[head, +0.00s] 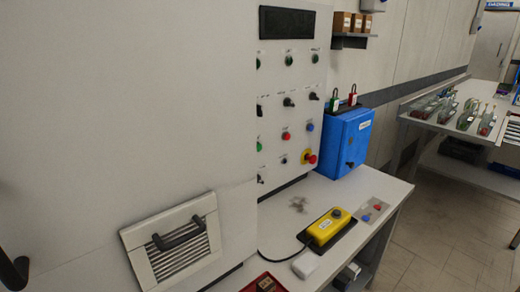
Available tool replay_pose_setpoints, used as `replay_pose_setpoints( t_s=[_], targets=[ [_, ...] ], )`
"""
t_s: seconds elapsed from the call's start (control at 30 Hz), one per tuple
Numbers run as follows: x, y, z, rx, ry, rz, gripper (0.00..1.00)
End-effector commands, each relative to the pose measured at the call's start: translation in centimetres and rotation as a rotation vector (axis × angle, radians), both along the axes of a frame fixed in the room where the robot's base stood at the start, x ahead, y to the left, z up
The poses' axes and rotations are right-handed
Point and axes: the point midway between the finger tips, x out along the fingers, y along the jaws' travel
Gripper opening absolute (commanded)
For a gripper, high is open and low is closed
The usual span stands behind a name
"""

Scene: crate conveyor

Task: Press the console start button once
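The console (300,100) is an upright pale panel in the head view, right of centre, with a dark display (286,23) at its top. It carries rows of small lamps, black switches and coloured buttons. A green button (260,146) shows at its left edge, partly cut off by the large pale surface in front. A red button (286,136), a blue button (310,127) and a red mushroom button on yellow (309,158) are to its right. The labels are too small to read, so I cannot tell which is the start button. My gripper is not in view.
A large pale panel (110,100) with a vented, handled hatch (172,240) fills the left. The bench (290,225) bears a yellow control box (327,227) and a small button plate (372,210). A blue box (346,140) with padlocks stands behind. Floor is clear at right.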

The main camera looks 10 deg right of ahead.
Motion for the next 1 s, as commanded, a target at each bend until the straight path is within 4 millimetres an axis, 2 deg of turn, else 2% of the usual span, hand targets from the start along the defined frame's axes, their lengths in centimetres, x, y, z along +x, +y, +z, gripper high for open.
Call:
replay_pose_setpoints(
  t_s=[0.07, 0.43, 1.0],
  targets=[
    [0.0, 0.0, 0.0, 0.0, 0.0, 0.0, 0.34],
    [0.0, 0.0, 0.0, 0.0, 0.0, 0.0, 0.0],
    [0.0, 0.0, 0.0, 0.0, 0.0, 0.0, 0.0]
  ],
)
